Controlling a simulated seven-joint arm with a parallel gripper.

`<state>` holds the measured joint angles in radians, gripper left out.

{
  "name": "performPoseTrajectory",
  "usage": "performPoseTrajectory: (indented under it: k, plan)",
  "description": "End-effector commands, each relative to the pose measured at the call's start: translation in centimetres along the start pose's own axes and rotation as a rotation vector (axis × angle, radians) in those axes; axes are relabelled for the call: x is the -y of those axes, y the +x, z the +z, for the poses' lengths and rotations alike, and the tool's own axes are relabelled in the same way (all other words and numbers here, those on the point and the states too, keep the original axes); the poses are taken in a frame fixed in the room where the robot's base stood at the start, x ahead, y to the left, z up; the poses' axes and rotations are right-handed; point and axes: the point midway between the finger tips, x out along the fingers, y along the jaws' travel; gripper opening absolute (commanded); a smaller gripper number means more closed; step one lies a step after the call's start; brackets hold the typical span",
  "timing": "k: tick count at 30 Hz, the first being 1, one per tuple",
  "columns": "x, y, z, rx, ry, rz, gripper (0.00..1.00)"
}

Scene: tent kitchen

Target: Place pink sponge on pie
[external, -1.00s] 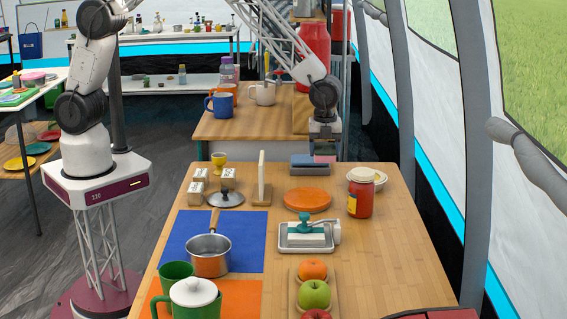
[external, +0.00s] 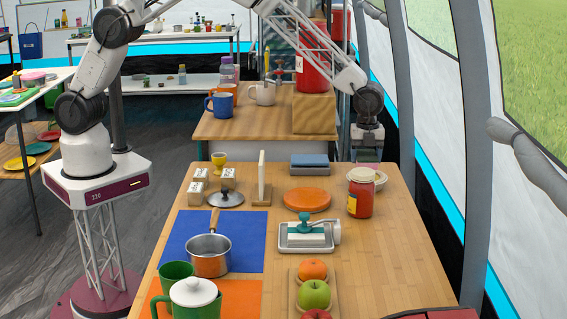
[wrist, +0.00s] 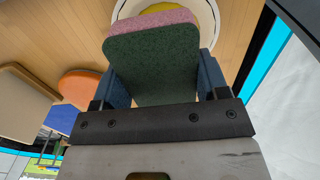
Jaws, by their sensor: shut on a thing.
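The pink sponge (wrist: 168,18) has a dark green scouring face, which fills the middle of the wrist view. My gripper (wrist: 162,82) is shut on it, with a blue-grey finger at each side. In the external view my gripper (external: 368,154) hangs above the far right corner of the table, just behind the pie; the sponge is hard to make out there. The pie (external: 361,174) is a pale round dish, partly hidden by a red jar. In the wrist view the pie (wrist: 206,12) shows as a white rim with yellow filling, partly behind the sponge.
The red jar (external: 360,200) stands right in front of the pie. An orange disc (external: 307,201) lies to the left, with a blue-grey block (external: 309,161) behind it. The tent wall and a grey pole (external: 393,90) are close on the right.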

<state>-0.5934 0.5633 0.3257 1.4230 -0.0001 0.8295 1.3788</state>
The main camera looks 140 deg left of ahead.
Motion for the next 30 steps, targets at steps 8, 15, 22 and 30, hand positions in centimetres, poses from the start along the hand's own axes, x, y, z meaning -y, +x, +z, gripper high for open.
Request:
performPoseTrajectory:
  k: [8,15,22,30]
  plan:
    - [0.7,0.1,-0.1,0.0,0.0,0.0,0.46]
    - [0.7,0.2,-0.1,0.0,0.0,0.0,0.46]
    - [0.6,2.1,-0.1,0.0,0.0,0.002,0.46]
    - [0.7,3.6,-0.1,0.0,0.0,0.0,0.46]
